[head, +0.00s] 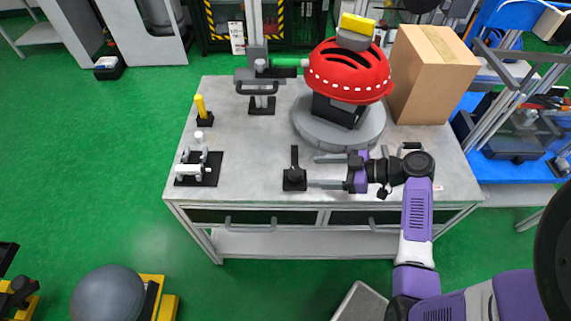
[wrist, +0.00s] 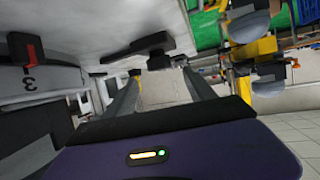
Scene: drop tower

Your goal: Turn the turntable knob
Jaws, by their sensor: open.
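The black turntable knob (head: 294,178) has a square base and an upright lever. It stands near the front edge of the grey table, left of the round grey turntable (head: 310,132). A red helmet (head: 348,72) sits on a black block on the turntable. My gripper (head: 315,172) is open and empty, pointing left, with its fingertips just right of the knob and apart from it. In the wrist view the dark knob (wrist: 152,42) shows just beyond the two grey fingers (wrist: 160,74). The turntable edge, marked 3 (wrist: 38,82), is at the left there.
A cardboard box (head: 432,75) stands behind the turntable at the right. A black-handled post fixture (head: 260,95), a yellow peg (head: 201,110) and a white clamp on a black plate (head: 198,170) are on the left side. The table between clamp and knob is clear.

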